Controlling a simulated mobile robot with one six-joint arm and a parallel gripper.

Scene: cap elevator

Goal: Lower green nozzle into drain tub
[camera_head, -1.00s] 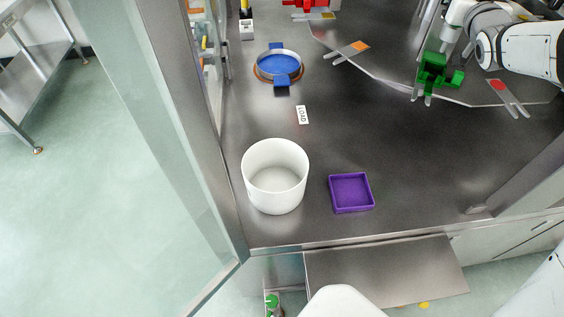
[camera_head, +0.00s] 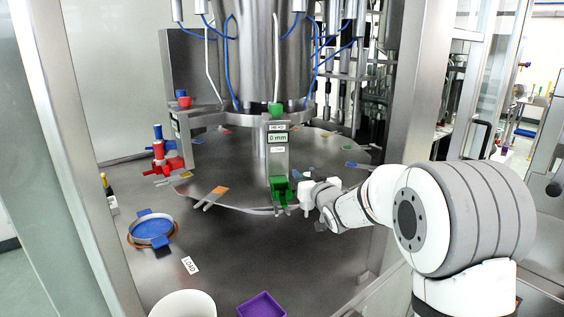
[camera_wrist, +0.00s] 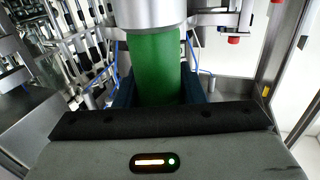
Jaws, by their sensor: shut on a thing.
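A green part (camera_head: 280,190) with two pale prongs sits at the front rim of the round table, below the post with the 0 mm display. My gripper (camera_head: 298,181) meets it from the right. In the wrist view the gripper is shut on a green cylinder (camera_wrist: 154,68), with dark blue jaws on both sides and a silver collar above. A smaller green piece (camera_head: 275,109) stands at the top of the post, under the steel drum. The white tub (camera_head: 183,305) is at the lower edge, mostly cut off. Which green piece is the nozzle is unclear.
A purple tray (camera_head: 261,305) stands right of the tub. A blue round holder (camera_head: 153,230) and a LOAD label (camera_head: 189,265) lie on the steel bench. A red part (camera_head: 166,158) and an orange-marked fork (camera_head: 211,197) are on the rim. A steel frame post (camera_head: 405,130) stands behind my arm.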

